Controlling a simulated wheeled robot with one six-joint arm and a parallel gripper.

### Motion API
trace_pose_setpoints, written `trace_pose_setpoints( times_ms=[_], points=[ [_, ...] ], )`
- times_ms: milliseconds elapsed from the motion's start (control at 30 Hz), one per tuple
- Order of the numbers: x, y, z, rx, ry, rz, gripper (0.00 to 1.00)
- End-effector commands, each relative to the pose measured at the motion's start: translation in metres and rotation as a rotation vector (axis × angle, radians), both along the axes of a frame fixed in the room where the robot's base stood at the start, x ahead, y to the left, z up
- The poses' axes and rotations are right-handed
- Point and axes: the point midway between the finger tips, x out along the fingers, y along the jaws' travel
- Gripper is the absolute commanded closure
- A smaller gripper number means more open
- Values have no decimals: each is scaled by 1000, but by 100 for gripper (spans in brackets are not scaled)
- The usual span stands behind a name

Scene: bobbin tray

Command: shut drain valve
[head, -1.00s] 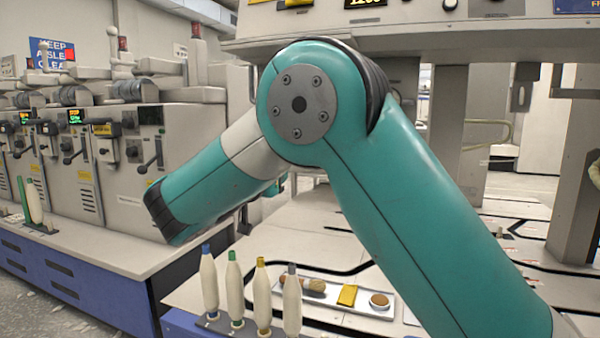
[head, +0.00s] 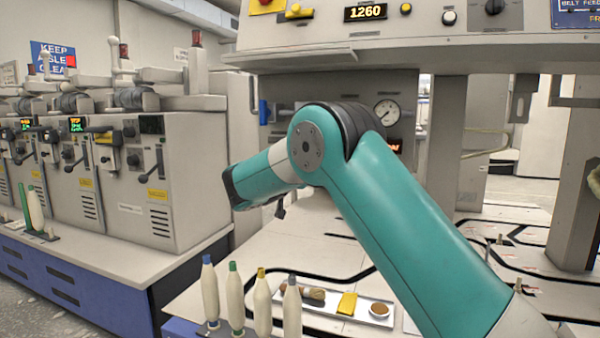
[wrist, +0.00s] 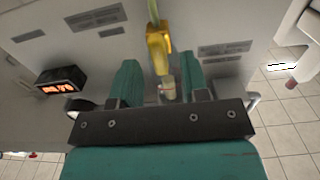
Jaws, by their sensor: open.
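In the wrist view, a yellow part (wrist: 158,50), which looks like a valve handle on a grey machine face, stands beyond and between my finger tips. My gripper (wrist: 160,76) has its two teal fingers apart, with nothing clearly held between them. A small pale, yellowish clear piece (wrist: 168,90) shows between the fingers, near the palm. I cannot tell whether the fingers touch the yellow part. In the head view my teal arm reaches in under the machine's overhang, and its bent forearm hides the fingers. I cannot make out the yellow part there.
A dial gauge (head: 387,113) and a blue handle (head: 263,112) are on the machine behind my arm. A lit red display (wrist: 62,80) shows in the wrist view. Several cream bobbins (head: 237,298) and a white tray (head: 385,321) stand in front, left of my arm.

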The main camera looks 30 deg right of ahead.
Motion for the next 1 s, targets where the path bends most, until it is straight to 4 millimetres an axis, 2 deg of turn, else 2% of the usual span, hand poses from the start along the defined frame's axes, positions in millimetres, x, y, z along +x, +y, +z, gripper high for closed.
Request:
trace_pose_setpoints(
  times_ms=[133,400,500,600,1000],
  points=[
    [5,-7,0,0,0,0,58],
    [6,-7,0,0,0,1,58],
    [6,-7,0,0,0,1,82],
    [6,-7,0,0,0,1,100],
    [6,-7,3,-33,44,1,100]
  ],
)
